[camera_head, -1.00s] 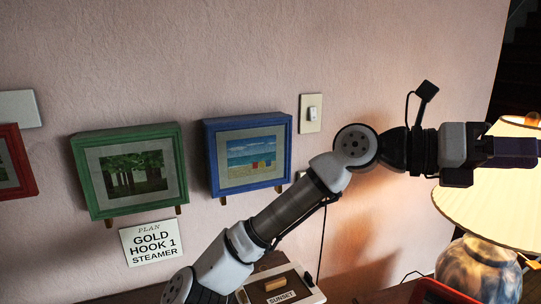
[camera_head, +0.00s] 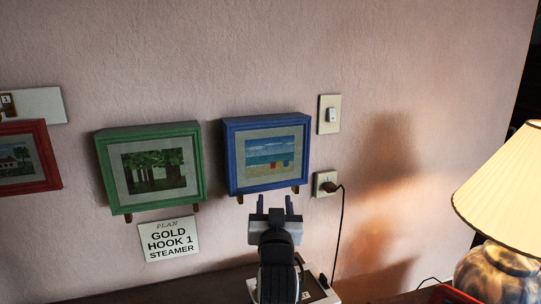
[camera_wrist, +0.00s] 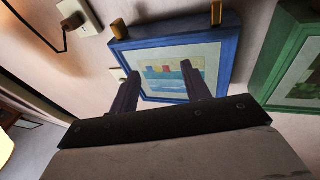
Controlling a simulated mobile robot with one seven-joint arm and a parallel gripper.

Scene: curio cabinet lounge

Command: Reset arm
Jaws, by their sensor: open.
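My gripper (camera_head: 275,205) is in the lower middle of the head view, pointing at the wall just below the blue-framed beach picture (camera_head: 228,160). Its two fingers are apart with nothing between them. In the wrist view my gripper (camera_wrist: 158,82) is also open and empty, with the blue-framed picture (camera_wrist: 222,75) beyond its fingers. I cannot tell the exact gap between the fingertips and the frame.
A green-framed picture (camera_head: 197,165) and a red-framed one (camera_head: 53,160) are on the wall at left. A sign (camera_head: 169,239) is below the green frame. A plugged outlet (camera_head: 320,184), a switch (camera_head: 331,115) and a lit lamp (camera_head: 505,195) are at right.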

